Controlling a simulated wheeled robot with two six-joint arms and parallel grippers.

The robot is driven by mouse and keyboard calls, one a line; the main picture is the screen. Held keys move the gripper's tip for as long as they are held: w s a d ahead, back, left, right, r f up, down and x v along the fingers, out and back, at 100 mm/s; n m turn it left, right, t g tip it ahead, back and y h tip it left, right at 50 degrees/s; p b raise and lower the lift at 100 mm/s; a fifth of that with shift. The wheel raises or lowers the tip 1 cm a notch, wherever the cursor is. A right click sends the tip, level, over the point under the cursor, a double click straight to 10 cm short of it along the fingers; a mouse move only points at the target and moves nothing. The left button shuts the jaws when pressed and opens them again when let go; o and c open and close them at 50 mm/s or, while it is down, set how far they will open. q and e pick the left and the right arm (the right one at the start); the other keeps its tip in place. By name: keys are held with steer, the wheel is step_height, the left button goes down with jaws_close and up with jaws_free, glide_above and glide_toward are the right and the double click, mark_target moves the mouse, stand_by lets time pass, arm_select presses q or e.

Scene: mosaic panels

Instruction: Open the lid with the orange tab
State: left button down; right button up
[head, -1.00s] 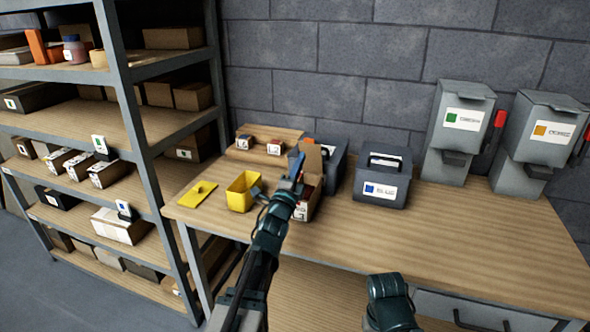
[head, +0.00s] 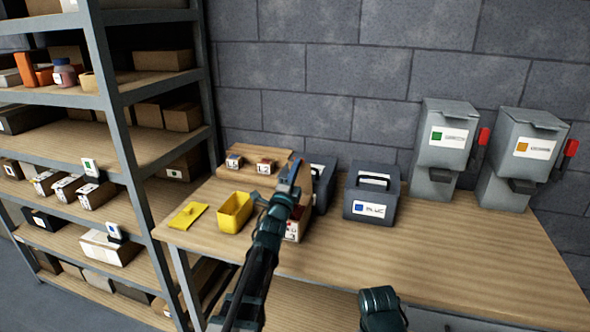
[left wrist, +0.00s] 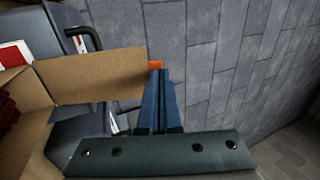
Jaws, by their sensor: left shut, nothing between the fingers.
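An open cardboard box (head: 293,231) stands near the front of the workbench, partly hidden behind my left arm. Its raised cardboard flap (head: 323,184) shows just right of my left gripper (head: 294,170). In the left wrist view the flap (left wrist: 95,75) stretches toward the blue fingers, and a small orange tab (left wrist: 155,64) shows at its end, right at the fingertips. I cannot tell whether they touch. The left fingers are shut with nothing between them. Dark red contents (left wrist: 8,112) show inside the box. My right gripper is not in view; only part of that arm shows.
A yellow bin (head: 235,212) and its yellow lid (head: 188,215) lie to the left. A grey case with a blue label (head: 372,193) stands right of the box. Two grey dispensers (head: 445,150) with red levers stand farther right. A loaded shelf rack (head: 125,150) borders the left. The bench's right part is clear.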

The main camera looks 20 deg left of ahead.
mark_target(301, 174)
arm_select(q)
steer(key=p+x, duration=0.1)
steer(key=x, duration=0.4)
steer(key=shift+w+r+p, duration=0.1)
steer(key=shift+w+p, duration=0.2)
steer(key=shift+w, duration=0.2)
steer(key=shift+s, duration=0.15)
steer(key=s, duration=1.4)
steer(key=shift+a+r+p, duration=0.25)
steer(key=shift+r+p, duration=0.05)
